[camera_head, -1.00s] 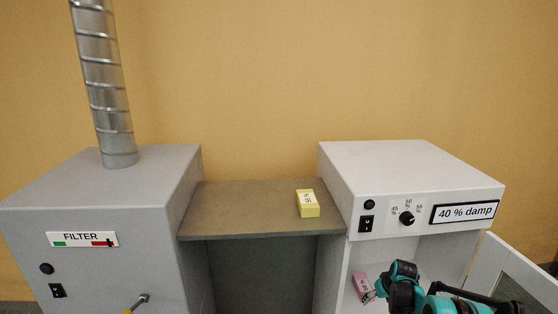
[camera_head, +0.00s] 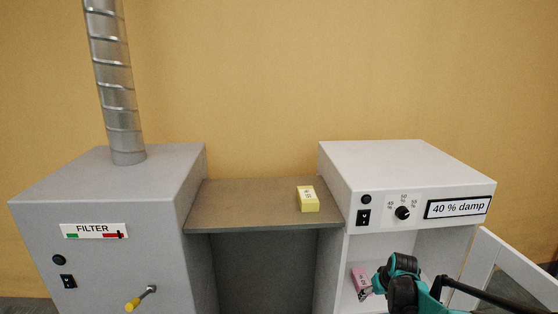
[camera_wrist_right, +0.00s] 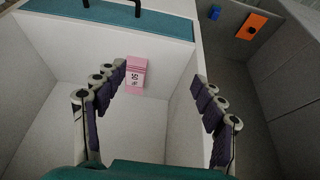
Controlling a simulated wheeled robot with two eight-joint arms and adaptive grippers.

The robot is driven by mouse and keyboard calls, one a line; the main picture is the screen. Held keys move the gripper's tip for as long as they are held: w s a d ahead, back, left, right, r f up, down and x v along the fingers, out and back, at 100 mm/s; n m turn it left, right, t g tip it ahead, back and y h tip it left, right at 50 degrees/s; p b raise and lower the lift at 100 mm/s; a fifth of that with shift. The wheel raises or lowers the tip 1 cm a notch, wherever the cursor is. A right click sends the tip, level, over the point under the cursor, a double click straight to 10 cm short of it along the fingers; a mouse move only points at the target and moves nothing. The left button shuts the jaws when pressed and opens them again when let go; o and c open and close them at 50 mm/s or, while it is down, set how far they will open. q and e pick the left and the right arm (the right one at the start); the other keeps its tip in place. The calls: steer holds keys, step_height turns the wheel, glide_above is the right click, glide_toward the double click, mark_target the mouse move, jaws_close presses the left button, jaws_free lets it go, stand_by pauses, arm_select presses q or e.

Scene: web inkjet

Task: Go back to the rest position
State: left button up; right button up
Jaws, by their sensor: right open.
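My right gripper (camera_head: 366,291) is at the open front of the white cabinet (camera_head: 420,155) labelled "40 % damp". In the right wrist view my right gripper (camera_wrist_right: 158,75) has its two fingers spread wide with nothing between the pads. A pink block (camera_head: 359,279) with a printed label stands inside the cabinet. In the right wrist view the pink block (camera_wrist_right: 136,76) shows beyond the fingertips, nearer the left finger. My left gripper is not in view.
The cabinet's door (camera_head: 498,268) stands open at the right, close to my right arm. A yellow block (camera_head: 308,198) lies on the grey shelf (camera_head: 240,207). A grey FILTER box (camera_head: 110,185) with a metal duct (camera_head: 112,90) and yellow-tipped lever (camera_head: 141,298) stands left.

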steer(key=s+a+r+t, duration=0.1)
steer(key=s+a+r, duration=0.45)
steer(key=s, duration=0.25)
steer(key=s+a+r, duration=0.4)
steer(key=s+r, duration=0.3)
steer(key=s+a+f, duration=0.1)
steer(key=s+a, duration=0.1)
steer(key=s, duration=0.6)
steer(key=s+a+t, duration=0.1)
steer(key=s+a, duration=0.1)
steer(key=s, duration=0.7)
steer(key=shift+a+f+m, duration=0.3)
steer(key=shift+f+m, duration=0.05)
steer(key=shift+m, duration=0.05)
